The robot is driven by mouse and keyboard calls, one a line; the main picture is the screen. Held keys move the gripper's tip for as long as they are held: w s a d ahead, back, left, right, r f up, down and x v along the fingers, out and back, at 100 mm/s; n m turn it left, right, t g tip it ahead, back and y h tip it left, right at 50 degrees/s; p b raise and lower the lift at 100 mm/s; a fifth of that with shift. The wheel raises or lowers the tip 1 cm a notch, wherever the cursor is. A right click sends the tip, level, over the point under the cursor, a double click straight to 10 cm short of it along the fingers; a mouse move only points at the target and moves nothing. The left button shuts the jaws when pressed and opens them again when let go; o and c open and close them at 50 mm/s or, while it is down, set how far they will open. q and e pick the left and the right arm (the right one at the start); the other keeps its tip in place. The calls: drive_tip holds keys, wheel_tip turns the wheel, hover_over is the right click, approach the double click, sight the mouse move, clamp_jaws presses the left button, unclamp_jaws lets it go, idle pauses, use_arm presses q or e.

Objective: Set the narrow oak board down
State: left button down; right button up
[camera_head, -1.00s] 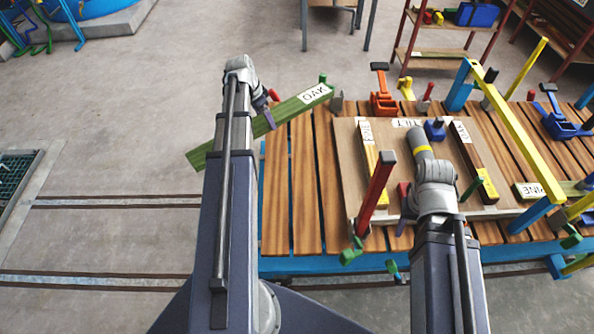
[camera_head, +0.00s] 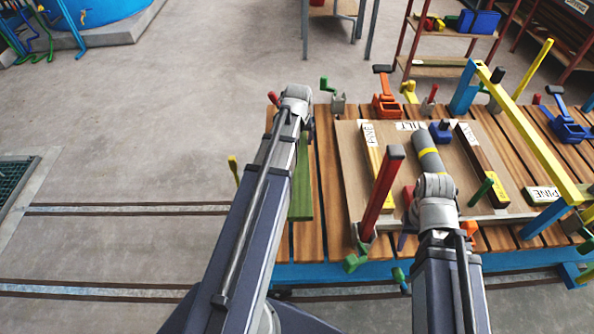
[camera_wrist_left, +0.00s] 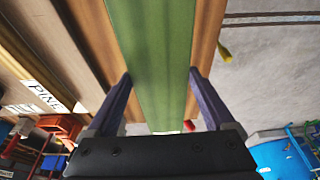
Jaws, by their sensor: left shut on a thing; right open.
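The narrow oak board is green and shows in the head view (camera_head: 301,195), partly hidden behind my left arm. It now lies lengthwise along the slats at the left end of the slatted table (camera_head: 330,190). In the left wrist view the green board (camera_wrist_left: 160,50) runs between the two fingers of my left gripper (camera_wrist_left: 160,95), which is shut on it. I cannot tell whether the board touches the slats. My right gripper (camera_head: 432,190) is open over the wooden panel; its fingers are mostly hidden.
The panel (camera_head: 348,150) carries a PINE bar (camera_head: 374,155), a dark bar (camera_head: 478,155) and a yellow-banded cylinder (camera_head: 428,153). A red post (camera_head: 383,190) stands near its front left. An orange clamp (camera_head: 385,98) sits at the back; a yellow rail (camera_head: 525,130) crosses the right.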

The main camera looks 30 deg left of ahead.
use_arm(q)
drive_tip(key=shift+f+b, duration=3.1)
use_arm(e)
wheel_tip(320, 180, down, 6)
drive_tip(key=shift+f, duration=0.15)
use_arm(q)
drive_tip(key=shift+f, duration=0.1)
wheel_tip(320, 180, down, 4)
drive_tip(key=b, duration=0.4)
use_arm(e)
wheel_tip(320, 180, down, 4)
drive_tip(key=shift+r, duration=0.1)
use_arm(q)
drive_tip(key=shift+r, duration=0.25)
use_arm(e)
drive_tip(key=shift+r, duration=0.1)
use_arm(q)
drive_tip(key=shift+c, duration=1)
unclamp_jaws()
drive_tip(key=shift+f, duration=0.15)
use_arm(e)
drive_tip(key=shift+f, duration=0.2)
use_arm(q)
drive_tip(key=shift+o, duration=1)
use_arm(e)
drive_tip(key=shift+r, duration=0.15)
